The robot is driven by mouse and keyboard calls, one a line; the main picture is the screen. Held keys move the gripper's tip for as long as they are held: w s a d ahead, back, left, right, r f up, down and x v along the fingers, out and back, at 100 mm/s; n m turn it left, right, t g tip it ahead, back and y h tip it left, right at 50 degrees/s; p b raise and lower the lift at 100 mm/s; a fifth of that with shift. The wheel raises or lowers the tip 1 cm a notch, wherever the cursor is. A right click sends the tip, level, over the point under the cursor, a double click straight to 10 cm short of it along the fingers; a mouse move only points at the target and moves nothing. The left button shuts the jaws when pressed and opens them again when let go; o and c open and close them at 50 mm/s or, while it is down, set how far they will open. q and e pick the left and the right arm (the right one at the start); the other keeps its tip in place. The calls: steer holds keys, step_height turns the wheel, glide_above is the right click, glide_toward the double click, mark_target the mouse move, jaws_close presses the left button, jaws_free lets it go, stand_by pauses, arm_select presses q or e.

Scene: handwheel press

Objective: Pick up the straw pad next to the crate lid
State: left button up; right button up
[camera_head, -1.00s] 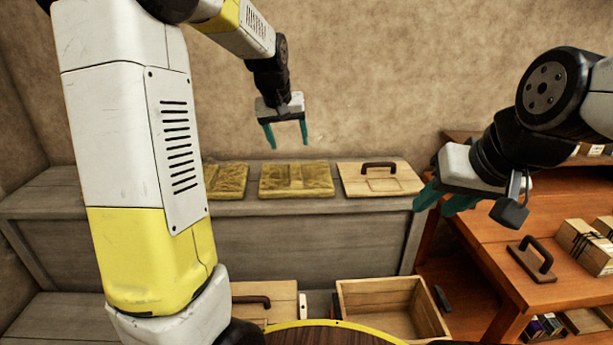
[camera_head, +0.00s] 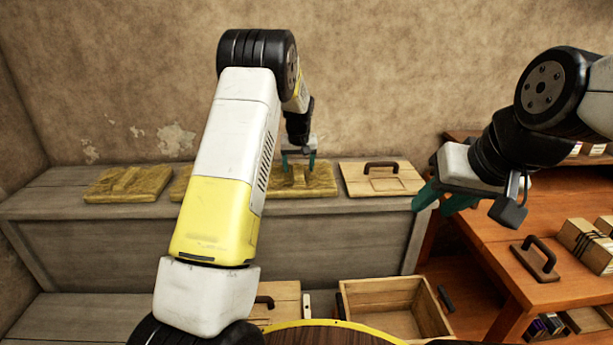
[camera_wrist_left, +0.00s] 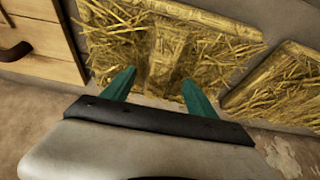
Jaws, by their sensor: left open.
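The straw pad (camera_head: 322,184) next to the crate lid (camera_head: 381,185) lies on the grey bench, left of the lid. It is yellow straw with a raised ridge across its middle. My left gripper (camera_head: 298,164) is open over this pad, its fingers pointing down. In the left wrist view the pad (camera_wrist_left: 213,50) lies ahead of my open left gripper (camera_wrist_left: 159,80), and its ridge shows between the fingers. Whether the fingers touch it I cannot tell. My left arm hides part of the bench. My right gripper (camera_head: 444,199) is open and empty, right of the lid.
Another straw pad (camera_head: 128,184) lies at the bench's left, and a third (camera_head: 180,184) is mostly behind my arm. An open wooden crate (camera_head: 389,291) stands below. The orange table (camera_head: 500,250) at right holds a handled block (camera_head: 535,260).

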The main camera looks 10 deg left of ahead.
arm_select(q)
steer(key=shift+x, duration=1.15)
jaws_close()
steer(key=shift+r, duration=0.1)
